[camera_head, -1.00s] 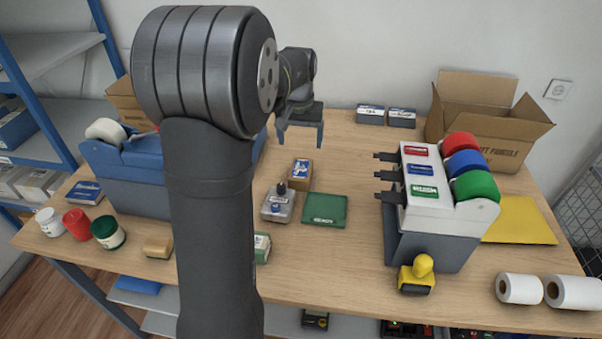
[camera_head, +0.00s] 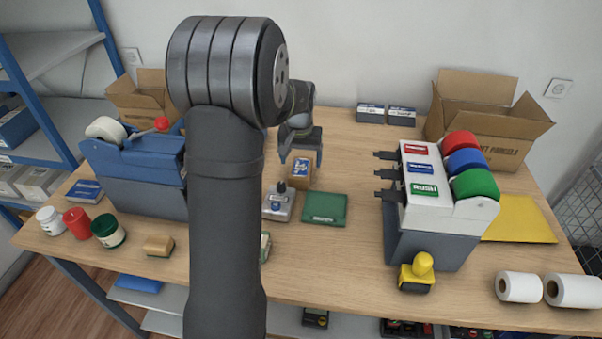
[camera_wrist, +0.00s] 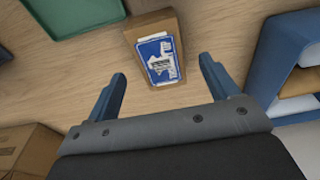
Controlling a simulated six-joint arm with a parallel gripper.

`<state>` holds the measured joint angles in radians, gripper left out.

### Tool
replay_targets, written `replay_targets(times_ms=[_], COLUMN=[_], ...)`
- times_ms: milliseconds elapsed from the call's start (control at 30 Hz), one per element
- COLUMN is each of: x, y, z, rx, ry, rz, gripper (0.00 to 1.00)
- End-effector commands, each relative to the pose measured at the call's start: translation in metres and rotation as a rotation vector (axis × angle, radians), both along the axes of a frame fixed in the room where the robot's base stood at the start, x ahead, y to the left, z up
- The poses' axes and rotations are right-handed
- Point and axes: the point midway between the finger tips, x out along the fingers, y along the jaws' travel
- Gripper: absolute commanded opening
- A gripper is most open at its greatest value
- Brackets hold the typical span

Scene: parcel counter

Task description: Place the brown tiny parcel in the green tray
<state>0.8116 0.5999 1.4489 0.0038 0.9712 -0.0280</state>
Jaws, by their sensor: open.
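The brown tiny parcel (camera_head: 301,170) lies on the wooden table behind the green tray, with a blue and white label on top. It also shows in the wrist view (camera_wrist: 154,26), just ahead of the fingers. My gripper (camera_head: 301,158) is open and empty, above the table near the parcel; in the wrist view its two fingers (camera_wrist: 163,80) stand apart with the parcel beyond and between their lines. The green tray (camera_head: 324,208) sits flat in front of the parcel and to its right; part of it shows at the wrist view's top left (camera_wrist: 88,12).
A grey stamp-like object (camera_head: 278,204) stands left of the tray. A dispenser with coloured rolls (camera_head: 430,225) stands to the right. A blue dispenser (camera_head: 140,175) is at the left. An open carton (camera_head: 485,120) is at the back right. Bare table lies right of the tray.

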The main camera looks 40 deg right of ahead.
Motion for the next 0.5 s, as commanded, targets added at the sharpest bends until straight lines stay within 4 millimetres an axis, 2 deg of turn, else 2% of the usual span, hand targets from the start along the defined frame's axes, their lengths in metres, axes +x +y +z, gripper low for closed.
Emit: replay_targets(times_ms=[333,500], x=[0.005,0.006], y=[-0.004,-0.005], z=[-0.044,-0.050], rx=[0.003,0.000], ry=[0.003,0.000], rz=[0.000,0.000], gripper=[0.80,0.80])
